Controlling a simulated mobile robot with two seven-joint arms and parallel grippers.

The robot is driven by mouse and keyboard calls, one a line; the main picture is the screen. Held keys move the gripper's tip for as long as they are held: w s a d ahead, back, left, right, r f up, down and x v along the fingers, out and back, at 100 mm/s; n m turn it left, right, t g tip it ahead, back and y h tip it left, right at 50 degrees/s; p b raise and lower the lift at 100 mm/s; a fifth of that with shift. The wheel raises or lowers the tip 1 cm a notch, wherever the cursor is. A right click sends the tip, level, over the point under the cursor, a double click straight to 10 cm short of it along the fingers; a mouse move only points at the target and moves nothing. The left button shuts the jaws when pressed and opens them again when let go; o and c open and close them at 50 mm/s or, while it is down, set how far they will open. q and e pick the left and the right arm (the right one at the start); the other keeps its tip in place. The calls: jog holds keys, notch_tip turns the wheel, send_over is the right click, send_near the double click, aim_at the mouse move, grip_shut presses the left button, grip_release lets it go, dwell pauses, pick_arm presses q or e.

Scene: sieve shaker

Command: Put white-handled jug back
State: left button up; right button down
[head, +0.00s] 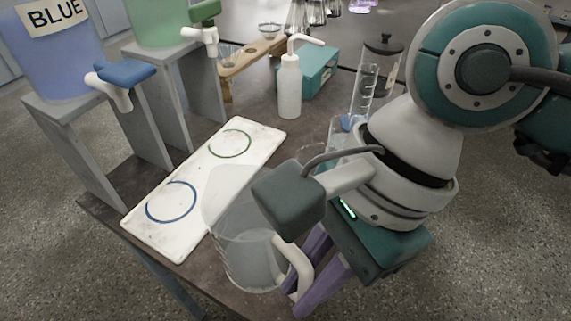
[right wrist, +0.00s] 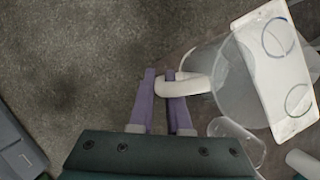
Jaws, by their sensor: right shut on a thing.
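The white-handled jug (head: 250,262) is clear and looks upright at the table's front edge, right of the white board (head: 152,236). I cannot tell whether its base touches the table. My right gripper (head: 306,284) has purple fingers shut on the jug's white handle (head: 297,262). In the right wrist view the right gripper (right wrist: 163,84) holds the handle (right wrist: 190,86), with the clear jug body (right wrist: 238,88) to its right. The board carries a blue ring and a green ring, both bare. My left gripper is not in view.
A blue dispenser (head: 58,52) and a green dispenser (head: 160,22) stand on grey stands at the left. A white wash bottle (head: 289,88), a teal box (head: 318,70), a wooden rack (head: 245,65) and a measuring cylinder (head: 362,88) stand behind. Another clear vessel (right wrist: 240,140) is close to the jug.

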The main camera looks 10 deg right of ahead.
jog(key=shift+f+b, duration=0.35)
jog(key=shift+f, duration=2.4)
jog(key=shift+f, duration=0.1)
jog(key=c, duration=0.9)
grip_release()
